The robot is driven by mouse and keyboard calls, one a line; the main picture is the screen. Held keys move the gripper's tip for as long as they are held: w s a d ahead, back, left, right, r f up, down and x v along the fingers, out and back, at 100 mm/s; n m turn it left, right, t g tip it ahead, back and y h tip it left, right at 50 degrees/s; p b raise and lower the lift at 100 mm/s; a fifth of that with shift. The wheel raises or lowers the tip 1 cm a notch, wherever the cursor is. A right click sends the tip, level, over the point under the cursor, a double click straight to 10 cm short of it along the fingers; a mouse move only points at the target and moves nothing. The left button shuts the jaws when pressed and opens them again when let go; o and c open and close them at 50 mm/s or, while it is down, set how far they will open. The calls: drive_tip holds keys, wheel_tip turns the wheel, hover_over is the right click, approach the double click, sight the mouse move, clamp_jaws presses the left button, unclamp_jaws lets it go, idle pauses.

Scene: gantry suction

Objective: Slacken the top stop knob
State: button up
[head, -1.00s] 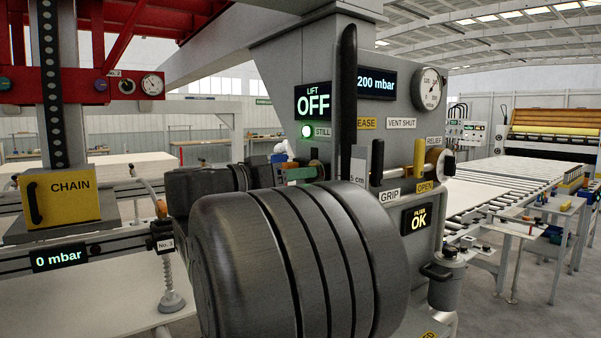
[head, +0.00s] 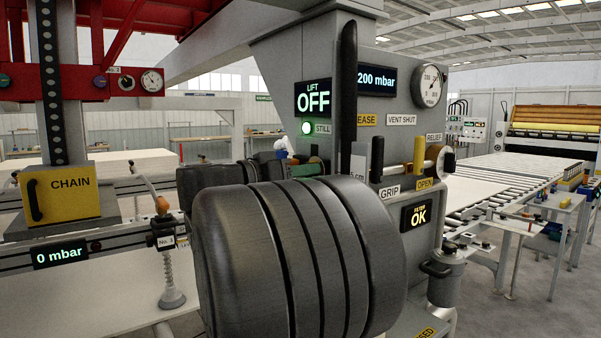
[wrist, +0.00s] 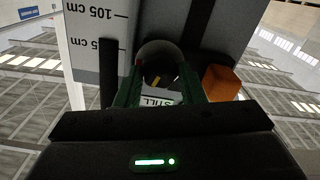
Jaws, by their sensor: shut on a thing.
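The top stop knob (wrist: 163,62) shows in the wrist view as a round, dark end between my green fingers. My gripper (wrist: 162,88) is shut on it, one finger on each side. In the head view my gripper (head: 304,170) is at the column, below the green STILL lamp and left of the tall black bar. My large dark arm hides most of the grip there, and the knob's thread or clamping face cannot be seen. A scale plate (wrist: 97,40) marked 105 cm stands left of the knob in the wrist view.
An orange block (wrist: 221,82) sits close right of the fingers in the wrist view. The LIFT display (head: 313,98) reads OFF. A yellow handle (head: 418,153) and a black-topped handle (head: 377,158) stand right of the gripper. A suction cup (head: 171,297) hangs at left.

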drive_tip(key=shift+n+b, duration=0.65)
drive_tip(key=shift+n, duration=2.45)
drive_tip(key=o, duration=1)
drive_tip(key=b+v, duration=0.1)
drive_tip(key=v, duration=1.3)
